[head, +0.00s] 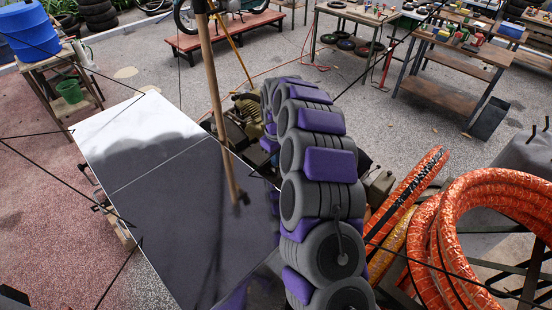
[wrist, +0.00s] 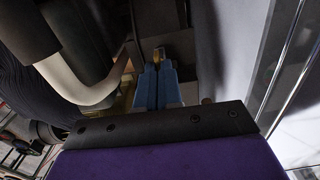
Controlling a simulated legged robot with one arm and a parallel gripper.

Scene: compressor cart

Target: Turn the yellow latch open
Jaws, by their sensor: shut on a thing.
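A dark flat part stands around and behind the latch. In the head view my purple and grey arm hides the gripper and the latch. Which way the latch is turned cannot be told.
In the wrist view a pale curved pipe (wrist: 85,88) lies left of the fingers and a grey panel (wrist: 232,55) right. In the head view a large glossy panel (head: 150,150) lies left of my arm, and orange hoses (head: 440,225) lie right. Workbenches (head: 450,62) stand behind.

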